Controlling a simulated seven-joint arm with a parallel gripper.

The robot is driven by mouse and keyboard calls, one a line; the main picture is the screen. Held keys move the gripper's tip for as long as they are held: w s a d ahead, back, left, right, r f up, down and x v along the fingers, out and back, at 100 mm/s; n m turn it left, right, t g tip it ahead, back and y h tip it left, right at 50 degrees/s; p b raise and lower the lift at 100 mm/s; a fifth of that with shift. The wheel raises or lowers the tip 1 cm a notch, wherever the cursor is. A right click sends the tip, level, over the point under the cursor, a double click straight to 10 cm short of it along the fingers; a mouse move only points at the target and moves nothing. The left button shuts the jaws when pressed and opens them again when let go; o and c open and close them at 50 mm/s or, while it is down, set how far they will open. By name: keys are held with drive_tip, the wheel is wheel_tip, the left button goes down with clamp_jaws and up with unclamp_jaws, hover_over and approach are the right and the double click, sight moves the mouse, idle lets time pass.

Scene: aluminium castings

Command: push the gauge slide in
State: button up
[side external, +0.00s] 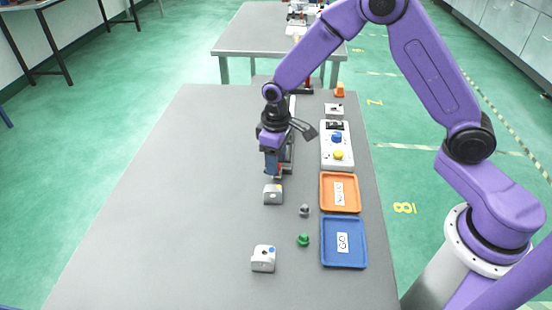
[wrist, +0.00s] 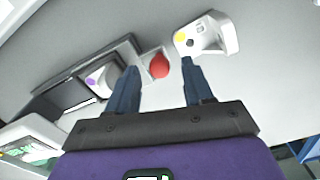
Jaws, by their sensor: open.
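The gauge slide shows a red knob (wrist: 159,66) on a light block in the wrist view, at the end of the dark gauge (wrist: 70,92). A casting with a purple dot (wrist: 102,81) sits in the gauge. My gripper (wrist: 157,72) is open, and the red knob appears between its fingertips. I cannot tell whether the fingers touch it. In the side view my gripper (side external: 273,172) points down at the near end of the gauge (side external: 290,150), hiding part of it; a bit of red shows beside the fingers.
A casting with a yellow dot (side external: 273,195) stands close to my gripper. A blue-dotted casting (side external: 263,259) stands nearer the front. A grey piece (side external: 304,211) and a green piece (side external: 303,240) lie beside an orange tray (side external: 325,205) and a blue GO tray (side external: 328,261). The table's left is clear.

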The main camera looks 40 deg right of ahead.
drive_tip(key=shift+f, duration=0.15)
clamp_jaws()
drive_tip(key=w+d, duration=0.7)
drive_tip(key=shift+w+d, duration=0.2)
drive_tip(key=shift+w, duration=0.05)
unclamp_jaws()
wheel_tip(320, 180, up, 18)
drive_tip(key=shift+f, duration=0.2)
idle(0.5)
drive_tip(key=shift+s, duration=0.1)
